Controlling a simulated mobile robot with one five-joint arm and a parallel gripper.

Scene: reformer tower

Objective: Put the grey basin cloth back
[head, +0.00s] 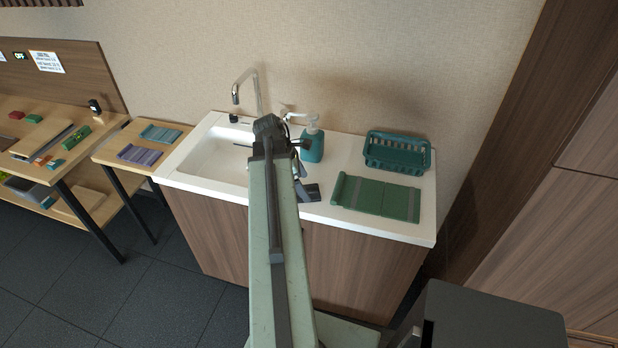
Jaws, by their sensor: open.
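No cloth that is plainly grey and clearly the basin cloth stands out. A small dark grey flat piece (309,192) lies on the counter right of my arm, partly hidden by it; I cannot tell if it is the cloth. A grey-blue cloth (160,134) and a purple cloth (140,155) lie on a small side table (118,151) left of the basin. The white basin (216,158) is partly covered by my arm. My gripper (271,145), at the arm's far end over the basin's right side, is open; it is mostly hidden, and no held object shows.
A teal soap bottle (312,147), a green basket (397,153) and a flat green mat (376,198) stand or lie on the counter, right of my arm. The tap (257,92) rises behind the basin. A shelf bench (75,165) is at left, a dark box (490,318) at lower right.

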